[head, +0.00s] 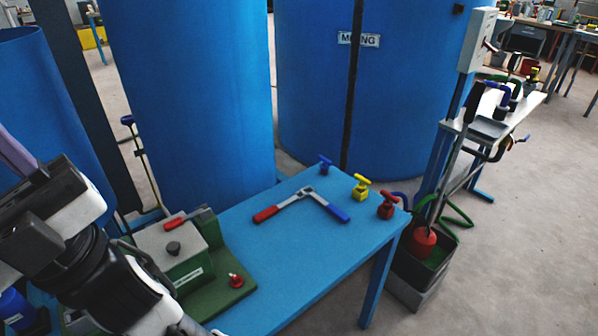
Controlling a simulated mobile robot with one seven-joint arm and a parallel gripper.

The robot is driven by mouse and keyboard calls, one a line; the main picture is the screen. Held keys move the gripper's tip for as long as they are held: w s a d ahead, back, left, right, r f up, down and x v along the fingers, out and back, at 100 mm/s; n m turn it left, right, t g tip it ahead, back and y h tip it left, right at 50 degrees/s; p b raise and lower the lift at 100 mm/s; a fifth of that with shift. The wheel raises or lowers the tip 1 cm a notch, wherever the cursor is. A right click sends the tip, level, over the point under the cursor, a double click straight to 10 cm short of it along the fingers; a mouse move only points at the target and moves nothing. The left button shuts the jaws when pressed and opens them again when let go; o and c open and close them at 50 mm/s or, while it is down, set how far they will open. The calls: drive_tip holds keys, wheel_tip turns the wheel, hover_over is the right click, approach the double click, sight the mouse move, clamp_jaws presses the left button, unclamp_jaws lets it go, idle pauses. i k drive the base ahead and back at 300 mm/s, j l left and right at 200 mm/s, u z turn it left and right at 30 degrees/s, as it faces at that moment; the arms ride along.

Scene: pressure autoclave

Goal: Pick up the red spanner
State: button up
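A red-handled spanner (267,214) with a grey shaft lies on the blue table (262,258), near its middle. A blue-handled spanner (337,213) lies to its right. Their grey ends meet at the far side in a V shape, and I cannot tell whether they overlap or only touch. My arm comes in from the left edge and runs down to the bottom edge, left of the red spanner. My gripper is not in view.
A green and grey box (178,252) with a red-handled part stands left on the table. Small blue (325,165), yellow (361,187) and red (387,205) valves stand along the back right edge. Large blue tanks (200,100) rise behind. A grey bin (412,262) stands right.

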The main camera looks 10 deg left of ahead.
sight(268, 213)
drive_tip(key=l+u, duration=0.15)
drive_tip(key=u, duration=0.25)
drive_tip(key=i+u, duration=0.45)
drive_tip(key=u, duration=0.2)
